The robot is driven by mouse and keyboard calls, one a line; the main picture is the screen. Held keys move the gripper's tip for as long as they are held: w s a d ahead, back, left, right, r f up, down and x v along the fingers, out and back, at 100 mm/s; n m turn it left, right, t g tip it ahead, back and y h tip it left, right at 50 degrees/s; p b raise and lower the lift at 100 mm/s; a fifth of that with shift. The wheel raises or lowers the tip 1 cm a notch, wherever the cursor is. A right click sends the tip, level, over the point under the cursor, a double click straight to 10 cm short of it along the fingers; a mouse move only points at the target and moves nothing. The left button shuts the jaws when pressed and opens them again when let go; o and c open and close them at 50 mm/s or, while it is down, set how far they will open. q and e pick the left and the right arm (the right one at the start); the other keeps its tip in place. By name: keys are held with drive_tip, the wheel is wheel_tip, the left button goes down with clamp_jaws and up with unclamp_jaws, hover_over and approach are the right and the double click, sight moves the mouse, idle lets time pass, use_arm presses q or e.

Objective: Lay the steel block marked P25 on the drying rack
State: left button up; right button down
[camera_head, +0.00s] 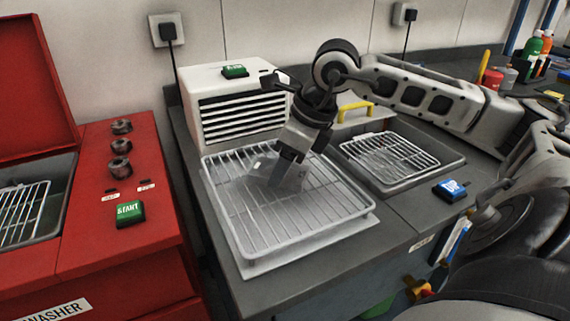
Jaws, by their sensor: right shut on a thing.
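The drying rack (246,247) is a white wire rack over a pale tray on the grey counter, in the middle of the head view. My right gripper (291,168) points down over the rack's middle and is shut on a grey steel block (285,176). The block is partly hidden by the jaws, and I cannot read its marking. It is at or just above the wires; I cannot tell whether it touches them. A small pale patch shows on the rack left of it. My left gripper is not in view.
A white louvred unit (215,100) with a green button stands behind the rack. To the right is a sunken basin with a wire basket (390,157) and a blue button (450,189). A red washer (110,230) stands left. The rack's front is clear.

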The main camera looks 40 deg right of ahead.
drive_tip(key=shift+f, duration=0.3)
drive_tip(key=c, duration=0.5)
unclamp_jaws()
drive_tip(key=v, duration=1.2)
drive_tip(key=shift+s+r+b, duration=0.1)
drive_tip(key=shift+r+b, duration=0.05)
drive_tip(key=shift+b, duration=0.25)
